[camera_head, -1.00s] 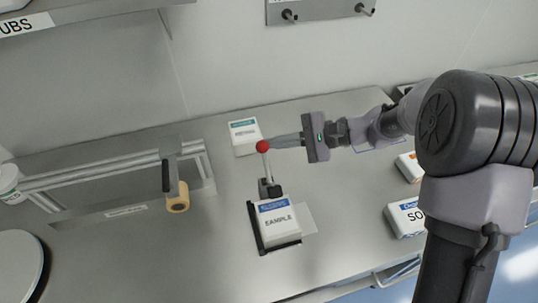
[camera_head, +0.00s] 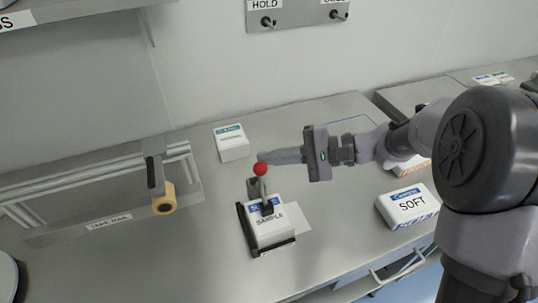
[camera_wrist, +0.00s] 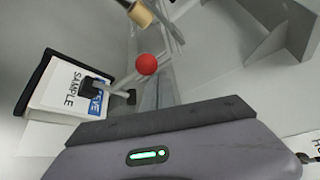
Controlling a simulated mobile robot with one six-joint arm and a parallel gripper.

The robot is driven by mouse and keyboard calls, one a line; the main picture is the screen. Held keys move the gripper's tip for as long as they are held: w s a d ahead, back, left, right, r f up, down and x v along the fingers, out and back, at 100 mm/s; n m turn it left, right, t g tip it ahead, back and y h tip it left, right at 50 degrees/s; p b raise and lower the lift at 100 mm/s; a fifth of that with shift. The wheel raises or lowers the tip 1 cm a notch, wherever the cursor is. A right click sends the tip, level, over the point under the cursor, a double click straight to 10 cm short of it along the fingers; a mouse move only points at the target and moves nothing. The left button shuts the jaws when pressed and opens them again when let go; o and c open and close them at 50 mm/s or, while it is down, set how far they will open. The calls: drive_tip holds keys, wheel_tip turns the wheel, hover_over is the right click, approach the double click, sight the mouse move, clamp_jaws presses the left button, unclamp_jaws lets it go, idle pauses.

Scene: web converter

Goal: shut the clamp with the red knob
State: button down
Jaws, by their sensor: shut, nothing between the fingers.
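The clamp's red knob (camera_head: 260,169) tops a grey lever above the white sample pack (camera_head: 270,230). Its dark base (camera_head: 253,187) stands behind the pack, and a black pad (camera_head: 267,208) appears to rest on the pack's top. The wrist view also shows the knob (camera_wrist: 146,64), lever, and pack (camera_wrist: 68,88). My gripper (camera_head: 265,157) is shut and empty, its fingertips close behind the knob. I cannot tell whether they touch it.
A rail with a tape roll (camera_head: 164,204) stands to the left. A white box with a green label (camera_head: 231,143) lies behind the clamp. Bare worktop lies in front of the rail.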

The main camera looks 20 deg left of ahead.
drive_tip(key=shift+s+d+f, duration=0.15)
drive_tip(key=shift+s+f, duration=0.05)
idle(0.6)
